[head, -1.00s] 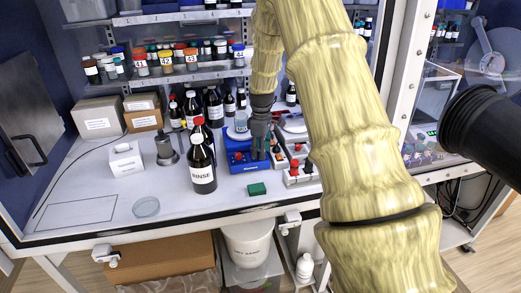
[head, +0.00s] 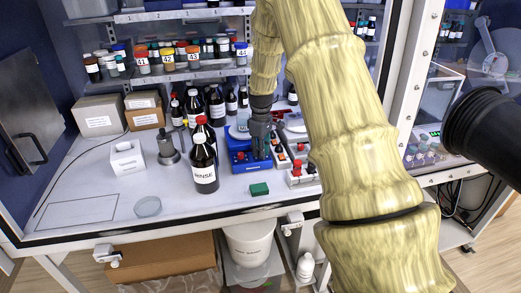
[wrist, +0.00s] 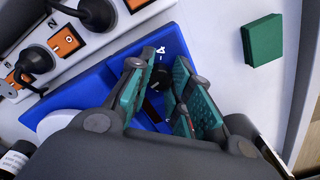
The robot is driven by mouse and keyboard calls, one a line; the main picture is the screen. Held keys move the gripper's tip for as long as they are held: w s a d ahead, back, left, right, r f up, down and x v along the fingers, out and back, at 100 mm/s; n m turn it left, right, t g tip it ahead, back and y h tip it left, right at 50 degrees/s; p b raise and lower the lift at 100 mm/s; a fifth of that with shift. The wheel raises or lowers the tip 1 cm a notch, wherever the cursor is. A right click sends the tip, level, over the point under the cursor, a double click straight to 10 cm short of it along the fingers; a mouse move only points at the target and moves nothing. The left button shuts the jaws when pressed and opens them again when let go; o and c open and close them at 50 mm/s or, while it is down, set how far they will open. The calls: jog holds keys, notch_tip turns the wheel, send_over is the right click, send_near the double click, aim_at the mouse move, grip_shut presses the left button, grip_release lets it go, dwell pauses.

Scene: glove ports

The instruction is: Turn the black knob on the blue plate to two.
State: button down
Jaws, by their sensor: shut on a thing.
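The blue plate (head: 239,155) belongs to a blue device on the bench, just right of the RINSE bottle. My gripper (head: 261,152) points down at it. In the wrist view the blue plate (wrist: 88,88) lies under my fingers, with a white mark beside the knob. The black knob (wrist: 156,77) shows partly between the green finger pads of my gripper (wrist: 158,92), which is shut on it. The fingers hide much of the knob, and I cannot read its setting.
The RINSE bottle (head: 203,165) stands close left of the device. A green block (head: 259,189) lies in front. A white power strip (wrist: 75,45) with black plugs runs alongside the plate.

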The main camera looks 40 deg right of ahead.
jog(key=shift+w+d+r+m, duration=0.15)
jog(key=shift+r+m, duration=0.05)
jog(key=shift+m, duration=0.6)
jog(key=c, duration=1.3)
grip_release()
jog(key=shift+o, duration=0.2)
jog(key=shift+f, duration=0.1)
notch_tip(320, 180, up, 12)
